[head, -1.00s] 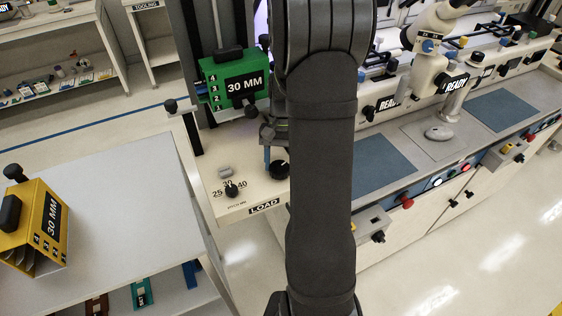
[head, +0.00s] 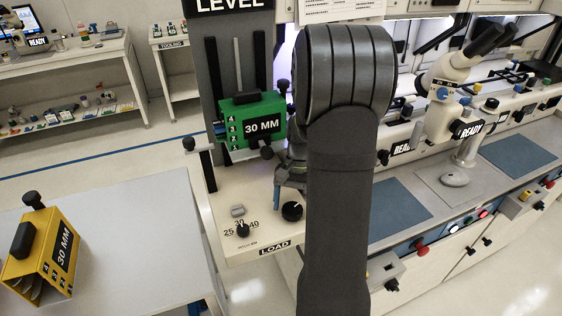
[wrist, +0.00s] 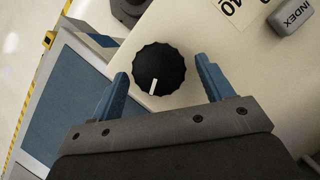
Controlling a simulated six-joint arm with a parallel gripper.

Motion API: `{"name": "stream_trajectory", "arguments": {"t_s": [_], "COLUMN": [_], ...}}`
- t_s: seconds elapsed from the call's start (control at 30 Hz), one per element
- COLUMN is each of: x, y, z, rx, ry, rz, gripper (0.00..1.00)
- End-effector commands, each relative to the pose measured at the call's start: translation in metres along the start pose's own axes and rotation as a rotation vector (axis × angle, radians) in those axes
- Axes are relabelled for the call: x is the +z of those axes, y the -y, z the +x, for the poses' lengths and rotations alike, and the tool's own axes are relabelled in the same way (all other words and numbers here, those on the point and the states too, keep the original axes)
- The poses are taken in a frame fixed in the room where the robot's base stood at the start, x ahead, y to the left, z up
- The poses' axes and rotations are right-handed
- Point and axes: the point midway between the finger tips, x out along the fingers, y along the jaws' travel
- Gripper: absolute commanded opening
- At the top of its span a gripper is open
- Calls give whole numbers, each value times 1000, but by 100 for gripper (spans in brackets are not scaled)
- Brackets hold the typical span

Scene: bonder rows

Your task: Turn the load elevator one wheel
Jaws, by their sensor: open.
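The load elevator wheel is a black scalloped knob (head: 292,211) with a white pointer line, on the cream LOAD ledge (head: 225,202). In the wrist view the wheel (wrist: 158,68) lies between the blue fingers, near their tips, with a gap on each side. My gripper (wrist: 160,78) is open and empty there. In the head view only one blue finger of my gripper (head: 278,196) shows clearly, just left of the wheel; my arm hides the rest.
A smaller pitch selector knob (head: 243,230) marked 25, 30, 40 is left of the wheel. A grey INDEX switch (wrist: 292,16) is at the wrist view's upper right. A green 30 MM magazine (head: 253,120) stands behind. A yellow magazine (head: 42,255) sits on the left table.

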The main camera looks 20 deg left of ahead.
Motion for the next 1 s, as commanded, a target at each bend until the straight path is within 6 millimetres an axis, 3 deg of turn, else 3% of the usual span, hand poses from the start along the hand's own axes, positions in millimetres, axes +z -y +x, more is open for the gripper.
{"name": "stream_trajectory", "arguments": {"t_s": [0.27, 1.0], "x": [1, 4], "y": [-6, -25], "z": [0, -152], "rx": [-150, -142], "ry": [0, -3], "rz": [361, 340], "gripper": [73, 73]}}
